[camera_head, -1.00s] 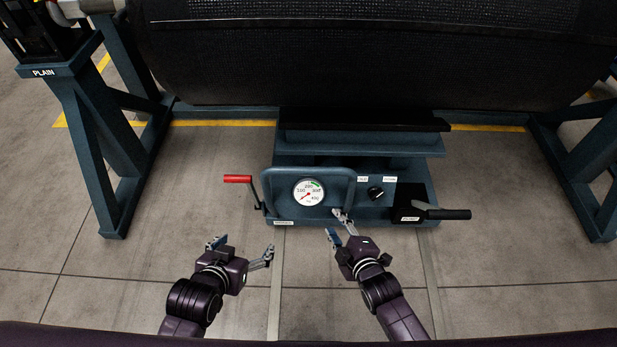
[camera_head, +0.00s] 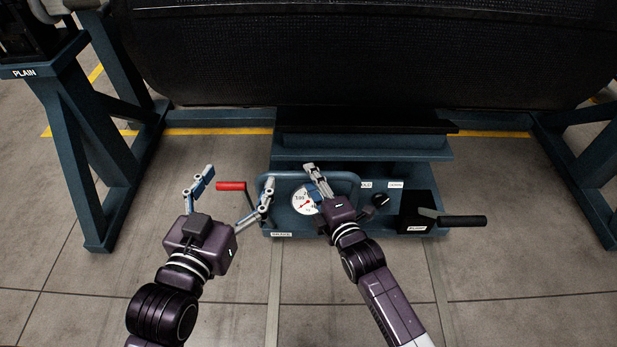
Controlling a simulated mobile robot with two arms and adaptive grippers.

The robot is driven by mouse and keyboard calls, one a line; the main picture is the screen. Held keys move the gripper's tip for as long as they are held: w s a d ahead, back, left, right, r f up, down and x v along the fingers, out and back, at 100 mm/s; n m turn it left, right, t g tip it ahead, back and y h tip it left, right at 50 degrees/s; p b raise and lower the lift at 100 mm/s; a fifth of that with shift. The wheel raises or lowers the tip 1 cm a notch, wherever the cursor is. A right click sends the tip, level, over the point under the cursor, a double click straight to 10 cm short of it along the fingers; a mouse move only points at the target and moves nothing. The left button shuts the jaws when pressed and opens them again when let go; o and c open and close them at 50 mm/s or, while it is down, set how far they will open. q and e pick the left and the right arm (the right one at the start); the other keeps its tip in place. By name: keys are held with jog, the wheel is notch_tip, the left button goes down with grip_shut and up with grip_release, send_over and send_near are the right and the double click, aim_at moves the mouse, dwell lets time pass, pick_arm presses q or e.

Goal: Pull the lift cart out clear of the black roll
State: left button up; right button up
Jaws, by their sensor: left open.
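The lift cart (camera_head: 345,222) is a dark teal unit with a dial gauge (camera_head: 304,202) and a looped push bar (camera_head: 345,178) on its front. Its black top pad sits beneath the black roll (camera_head: 370,65); whether they touch is unclear. My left gripper (camera_head: 238,178) is open, its fingers spread to either side of the cart's red crank handle (camera_head: 231,186) in the picture. Its right finger overlaps the bar's left end. My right gripper (camera_head: 315,176) is at the top of the push bar, covering part of the gauge. Whether it grips the bar is unclear.
A black pump box (camera_head: 415,211) with a black lever (camera_head: 462,221) is on the cart's right end. Teal stand legs flank the cart at left (camera_head: 78,165) and right (camera_head: 590,195). The near floor (camera_head: 520,285) is bare, with a yellow line (camera_head: 205,131) behind.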

pick_arm(q)
jog(key=shift+w+d+r+t+h+b, duration=0.15)
jog(key=shift+r+t, duration=0.25)
jog(key=shift+r, duration=0.4)
jog(key=shift+d+r+t+h+b, duration=0.1)
jog(key=shift+r+t+h, duration=0.1)
jog(key=shift+r+t, duration=0.4)
jog(key=shift+w+d+r+t+h+b, duration=0.1)
jog(key=shift+r+t+h, duration=0.1)
jog(key=shift+r, duration=0.75)
pick_arm(e)
jog(key=shift+x, duration=1.2)
grip_shut()
